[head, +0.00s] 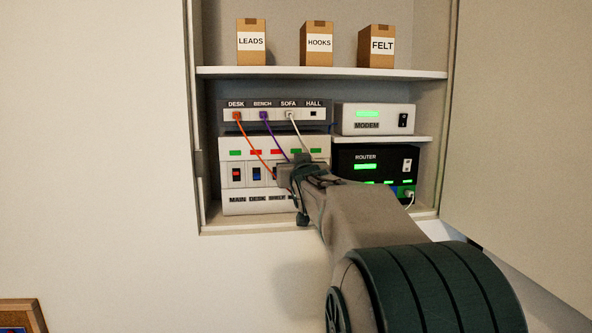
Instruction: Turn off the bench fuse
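The white fuse box (226,205) stands at the lower left of the open cabinet. Its label strip reads MAIN, DESK, SHELF, then a label mostly covered by my arm. The main switch (236,174) is red and the desk switch (257,173) is blue. Above the switches sits a row of indicators: green, red, red, green, green. No readable bench label shows on the fuse box; the switches on its right side are hidden behind my gripper. My gripper (289,178) is in front of the box's right half. Its fingertips are not clear, and I cannot tell whether it touches a switch.
Above the box, a cable panel (300,104) holds orange, purple and white cables. A modem (347,115) and a black router (345,152) stand at right. Boxes labelled LEADS (251,58), HOOKS (316,60) and FELT (376,62) are on the shelf above. The cabinet door (525,120) stands open at right.

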